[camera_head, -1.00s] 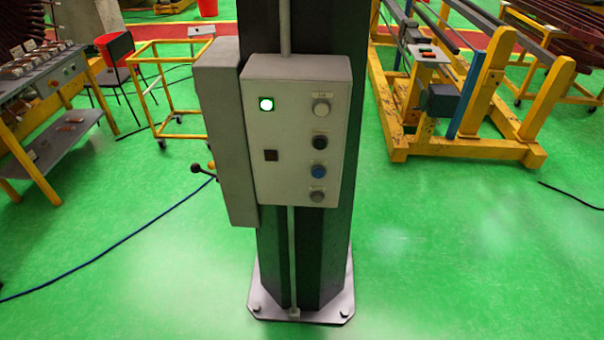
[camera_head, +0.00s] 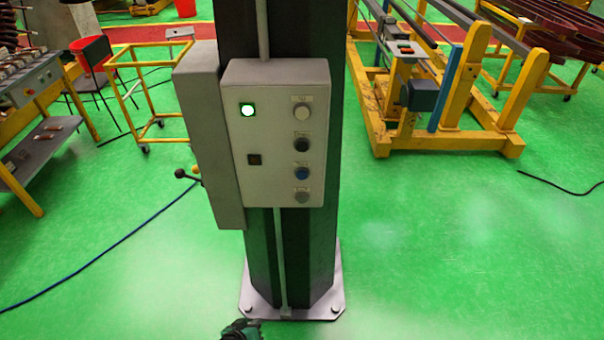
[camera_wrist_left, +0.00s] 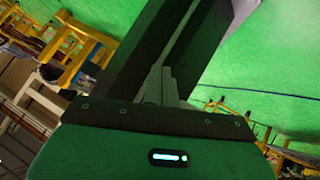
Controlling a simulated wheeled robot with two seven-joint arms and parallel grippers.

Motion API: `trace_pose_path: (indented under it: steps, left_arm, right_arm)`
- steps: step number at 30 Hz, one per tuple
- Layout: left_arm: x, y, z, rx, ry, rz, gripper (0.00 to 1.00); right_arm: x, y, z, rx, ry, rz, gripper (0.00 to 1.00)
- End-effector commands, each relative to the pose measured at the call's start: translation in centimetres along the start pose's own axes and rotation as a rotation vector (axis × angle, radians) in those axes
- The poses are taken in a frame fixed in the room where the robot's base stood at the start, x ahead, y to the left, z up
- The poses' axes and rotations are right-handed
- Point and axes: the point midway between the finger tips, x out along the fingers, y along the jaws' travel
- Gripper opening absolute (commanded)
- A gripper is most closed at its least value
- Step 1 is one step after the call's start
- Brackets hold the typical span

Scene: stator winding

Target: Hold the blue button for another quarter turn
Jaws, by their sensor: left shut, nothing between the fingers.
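The blue button (camera_head: 301,173) is on the front of a grey control box (camera_head: 262,190) on a dark column. It is third down in a right-hand row, below a white button (camera_head: 301,111) and a dark button (camera_head: 301,144), above a grey one (camera_head: 302,196). My right gripper is out of view.
The column (camera_head: 290,245) stands on a bolted base plate (camera_head: 320,311). A lever (camera_head: 184,174) sticks out left of the box. A yellow frame (camera_head: 440,135) stands back right and a yellow trolley (camera_head: 150,90) back left. Green floor is open in front.

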Motion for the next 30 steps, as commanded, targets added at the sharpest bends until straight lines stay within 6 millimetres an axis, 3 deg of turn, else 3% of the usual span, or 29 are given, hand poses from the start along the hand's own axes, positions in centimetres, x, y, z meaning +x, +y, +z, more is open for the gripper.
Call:
trace_pose_path:
  steps: [1,6,12,15,18,22,30]
  left_arm:
    - [-0.4,2.1,-3.3,-0.015,0.046,0.045,0.0]
    - [-2.9,9.1,-12.7,-0.075,0.177,0.21,0.0]
    - [-8.5,17.7,-22.2,-0.132,0.301,0.434,0.0]
    - [-11.9,21.6,-25.7,-0.154,0.344,0.544,0.0]
    - [-14.9,24.6,-28.2,-0.17,0.375,0.636,0.0]
    - [-17.8,27.1,-30.0,-0.181,0.395,0.718,0.0]
    - [-19.3,28.3,-30.8,-0.186,0.403,0.76,0.0]
  right_arm:
    - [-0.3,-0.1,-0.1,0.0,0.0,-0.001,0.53]
    - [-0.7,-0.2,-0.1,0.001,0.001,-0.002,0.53]
    - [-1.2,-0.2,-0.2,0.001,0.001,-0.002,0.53]
    - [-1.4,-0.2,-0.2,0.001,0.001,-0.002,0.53]
    - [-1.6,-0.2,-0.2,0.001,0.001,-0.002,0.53]
    - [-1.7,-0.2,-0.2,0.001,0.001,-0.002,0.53]
    - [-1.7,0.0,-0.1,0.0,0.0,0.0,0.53]
